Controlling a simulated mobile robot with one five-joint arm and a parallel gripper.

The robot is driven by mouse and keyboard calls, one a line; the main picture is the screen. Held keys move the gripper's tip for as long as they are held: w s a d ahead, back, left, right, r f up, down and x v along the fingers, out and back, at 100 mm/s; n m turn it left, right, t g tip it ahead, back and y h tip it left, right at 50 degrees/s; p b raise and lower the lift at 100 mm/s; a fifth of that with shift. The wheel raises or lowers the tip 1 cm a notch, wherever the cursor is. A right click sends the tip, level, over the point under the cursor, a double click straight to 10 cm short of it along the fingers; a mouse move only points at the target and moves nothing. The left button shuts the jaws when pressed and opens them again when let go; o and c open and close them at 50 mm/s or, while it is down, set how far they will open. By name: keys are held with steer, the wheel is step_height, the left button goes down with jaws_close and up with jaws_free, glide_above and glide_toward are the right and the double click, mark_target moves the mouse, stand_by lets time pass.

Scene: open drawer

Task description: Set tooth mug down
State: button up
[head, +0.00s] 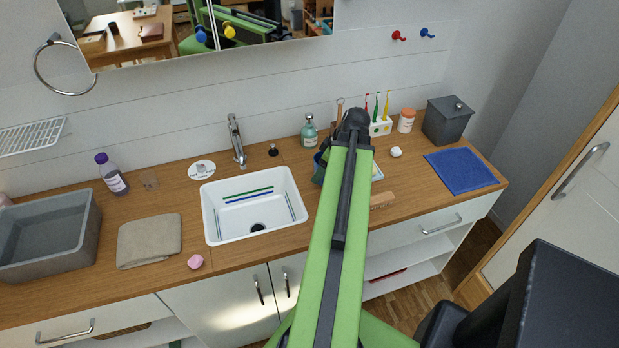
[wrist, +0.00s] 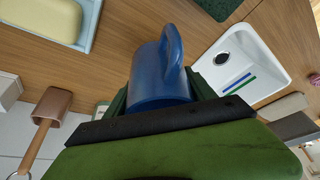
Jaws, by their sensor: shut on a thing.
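The tooth mug (wrist: 160,78) is blue with a loop handle and fills the middle of the wrist view. My gripper (wrist: 160,98) is shut on it, with a green finger on either side. Wooden counter shows around the mug in that view; whether its base touches the counter I cannot tell. In the head view my green arm hides most of the gripper. A bit of the blue mug (head: 318,168) shows left of the arm, just right of the sink.
The white sink (head: 213,195) is left of the mug. A light-blue soap dish (head: 377,169), wooden brush (head: 383,200), white toothbrush holder (head: 381,128) and green bottle (head: 309,131) stand close by. A blue cloth (head: 462,170) lies farther right. Some bare counter lies between brush and cloth.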

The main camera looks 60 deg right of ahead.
steer(key=shift+s+d+f, duration=0.1)
steer(key=shift+s+d, duration=0.05)
step_height(320, 180, down, 4)
steer(key=b, duration=0.4)
steer(key=shift+f, duration=0.15)
steer(key=shift+w+r, duration=0.25)
steer(key=shift+f, duration=0.3)
steer(key=o, duration=1.7)
steer(key=shift+r, duration=0.15)
steer(key=shift+c, duration=0.2)
